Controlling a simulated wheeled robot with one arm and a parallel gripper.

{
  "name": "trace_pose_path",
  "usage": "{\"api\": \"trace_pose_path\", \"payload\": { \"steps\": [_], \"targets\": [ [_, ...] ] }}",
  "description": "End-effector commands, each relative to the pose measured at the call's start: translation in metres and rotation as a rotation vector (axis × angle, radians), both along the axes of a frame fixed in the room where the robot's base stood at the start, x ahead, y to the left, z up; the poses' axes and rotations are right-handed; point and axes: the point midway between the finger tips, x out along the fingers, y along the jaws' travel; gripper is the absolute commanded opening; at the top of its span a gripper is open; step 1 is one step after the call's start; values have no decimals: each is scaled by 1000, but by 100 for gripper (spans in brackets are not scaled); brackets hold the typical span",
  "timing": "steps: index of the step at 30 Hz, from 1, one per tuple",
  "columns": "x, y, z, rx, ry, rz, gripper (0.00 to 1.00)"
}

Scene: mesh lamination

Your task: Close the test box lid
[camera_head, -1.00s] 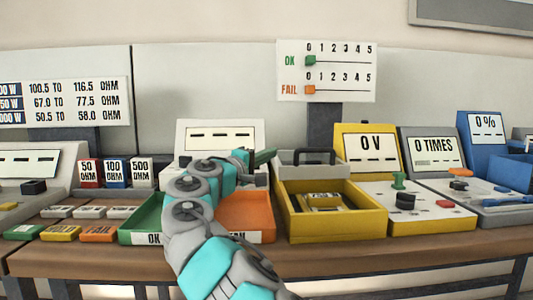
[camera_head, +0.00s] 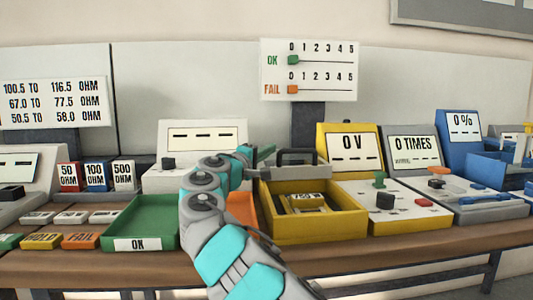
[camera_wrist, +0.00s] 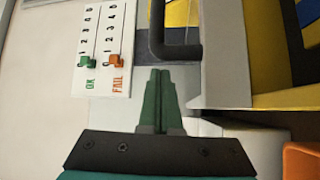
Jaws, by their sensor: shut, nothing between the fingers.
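The yellow test box (camera_head: 318,229) stands on the bench right of centre in the head view. Its grey lid (camera_head: 293,173) is open at the box's back edge, with a black handle (camera_head: 298,157) on it. A yellow-and-grey part (camera_head: 303,203) lies inside the box. My gripper (camera_head: 266,153) is at the left end of the lid, close to the handle. In the wrist view, its green fingers (camera_wrist: 160,78) are together and empty, beside the handle (camera_wrist: 156,35) and the lid (camera_wrist: 226,55). I cannot tell whether they touch the lid.
The green OK tray (camera_head: 141,243) and the orange tray (camera_head: 241,208), partly hidden by my arm, stand left of the box. A white-topped console (camera_head: 395,208) with buttons stands close at its right. The OK/FAIL counter sign (camera_head: 309,70) rises behind.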

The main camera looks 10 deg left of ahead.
Motion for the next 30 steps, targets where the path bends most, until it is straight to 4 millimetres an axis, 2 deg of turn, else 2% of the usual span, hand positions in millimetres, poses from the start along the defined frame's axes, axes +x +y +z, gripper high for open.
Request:
{"api": "trace_pose_path", "payload": {
  "steps": [6,12,30],
  "targets": [
    [-13,-7,-7,-1,-4,-1,0],
    [-21,-11,-5,1,-4,0,0],
    [-27,-12,-5,2,-3,0,0]
  ]
}}
